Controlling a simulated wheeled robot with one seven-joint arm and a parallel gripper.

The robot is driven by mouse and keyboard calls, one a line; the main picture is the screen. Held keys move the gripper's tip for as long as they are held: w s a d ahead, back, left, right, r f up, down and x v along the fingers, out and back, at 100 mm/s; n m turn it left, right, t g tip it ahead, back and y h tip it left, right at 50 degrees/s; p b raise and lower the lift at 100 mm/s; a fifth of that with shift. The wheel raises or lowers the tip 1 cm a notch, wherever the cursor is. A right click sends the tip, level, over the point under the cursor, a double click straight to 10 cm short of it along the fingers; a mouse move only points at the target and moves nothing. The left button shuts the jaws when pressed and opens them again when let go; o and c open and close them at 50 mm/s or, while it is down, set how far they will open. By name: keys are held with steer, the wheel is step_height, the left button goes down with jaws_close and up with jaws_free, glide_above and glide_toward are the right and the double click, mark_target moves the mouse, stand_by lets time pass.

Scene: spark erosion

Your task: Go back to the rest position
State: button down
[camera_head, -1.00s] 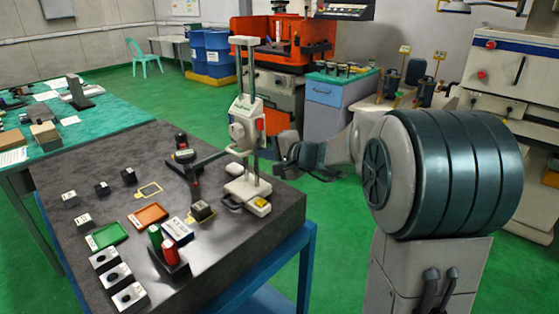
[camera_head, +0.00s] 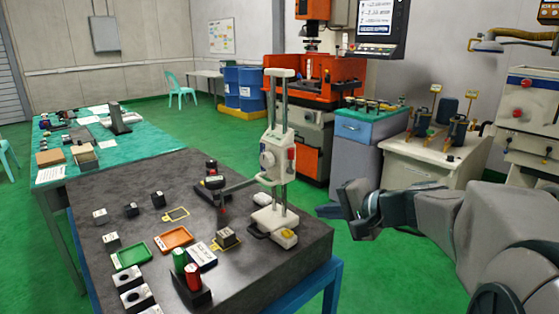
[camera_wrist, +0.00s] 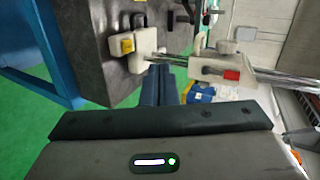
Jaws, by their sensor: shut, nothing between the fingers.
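My gripper (camera_head: 338,208) is at the end of my arm, to the right of the dark stone-topped table (camera_head: 115,217), over the green floor. It is shut and empty. In the wrist view my gripper's fingers (camera_wrist: 166,85) lie together, pointing toward the base of the height gauge. The white height gauge (camera_head: 268,160) stands upright on the table, to the left of my gripper in the head view and apart from it. Its column lies sideways in the wrist view (camera_wrist: 255,75).
The table holds a dark block (camera_head: 226,238), an orange tray (camera_head: 173,239), a green tray (camera_head: 131,254) and red and green cylinders (camera_head: 193,277). A blue-grey cabinet (camera_head: 358,133) and an orange machine (camera_head: 328,75) stand behind. Green floor is free between table and cabinet.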

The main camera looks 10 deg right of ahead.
steer(key=s+a+f+n+g+h+p, duration=0.1)
steer(key=s+a+f+n+g+h, duration=0.35)
steer(key=s, duration=0.65)
steer(key=s+d+f+n+g+h+p, duration=0.1)
steer(key=s+d+f+n+g+h, duration=0.1)
steer(key=s, duration=0.6)
step_height(320, 180, down, 3)
steer(key=shift+s+d+f+n+h+p, duration=0.15)
steer(key=shift+d+n+h+p, duration=0.15)
steer(key=shift+d+n+h, duration=0.7)
